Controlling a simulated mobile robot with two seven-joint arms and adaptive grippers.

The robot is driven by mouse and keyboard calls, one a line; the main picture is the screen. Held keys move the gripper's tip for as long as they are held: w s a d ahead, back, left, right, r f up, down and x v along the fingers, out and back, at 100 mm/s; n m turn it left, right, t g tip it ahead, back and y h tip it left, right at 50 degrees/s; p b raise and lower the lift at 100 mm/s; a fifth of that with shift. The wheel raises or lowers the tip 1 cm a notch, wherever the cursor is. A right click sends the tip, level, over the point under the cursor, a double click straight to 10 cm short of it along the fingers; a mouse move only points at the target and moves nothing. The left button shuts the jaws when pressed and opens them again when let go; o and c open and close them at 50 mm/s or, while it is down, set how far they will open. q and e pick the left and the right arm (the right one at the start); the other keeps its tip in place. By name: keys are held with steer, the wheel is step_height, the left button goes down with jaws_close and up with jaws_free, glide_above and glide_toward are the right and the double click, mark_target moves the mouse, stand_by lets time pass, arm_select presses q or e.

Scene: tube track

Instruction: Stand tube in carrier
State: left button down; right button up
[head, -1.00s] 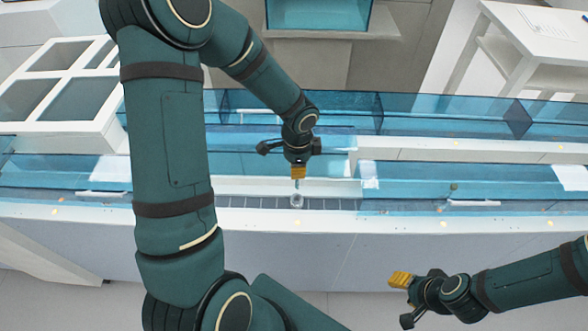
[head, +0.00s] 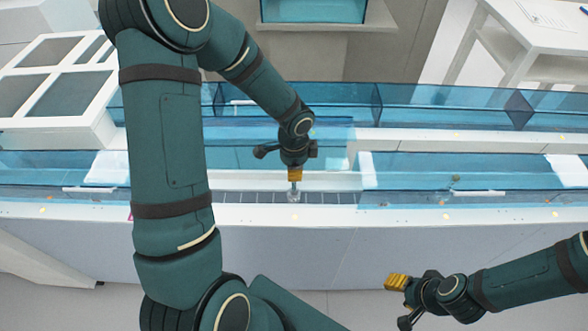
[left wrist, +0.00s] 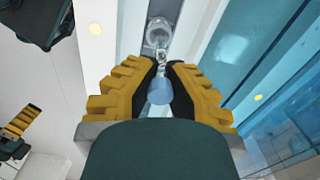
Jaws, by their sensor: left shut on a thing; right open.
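My left gripper (head: 295,175) is shut on a small clear tube (head: 295,187), with its fingers pointing down over the narrow ribbed track. A small round pale carrier (head: 293,197) sits on the track just below the tube. In the left wrist view, the yellow fingers of the left gripper (left wrist: 161,92) close around the tube (left wrist: 160,91), and the clear ring-like carrier (left wrist: 158,34) shows beyond the fingertips. I cannot tell whether the tube touches the carrier or is inside it. My right gripper (head: 397,283) is open and empty, in front of the track unit.
The ribbed track (head: 330,198) runs along the front of a long white unit. Blue transparent covers (head: 450,170) flank it on both sides and behind. A white framed box (head: 60,85) stands at the left, and a white table (head: 530,45) at the back right.

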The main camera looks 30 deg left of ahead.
arm_select(q)
steer(key=shift+f+b, duration=1.1)
steer(key=shift+f, duration=0.05)
stand_by(1.3)
steer(key=shift+f+b, duration=0.3)
steer(key=shift+f, duration=0.05)
steer(key=c, duration=1.1)
jaws_free()
steer(key=shift+o, duration=0.2)
steer(key=shift+r, duration=0.1)
step_height(320, 180, up, 12)
steer(key=shift+f, duration=0.1)
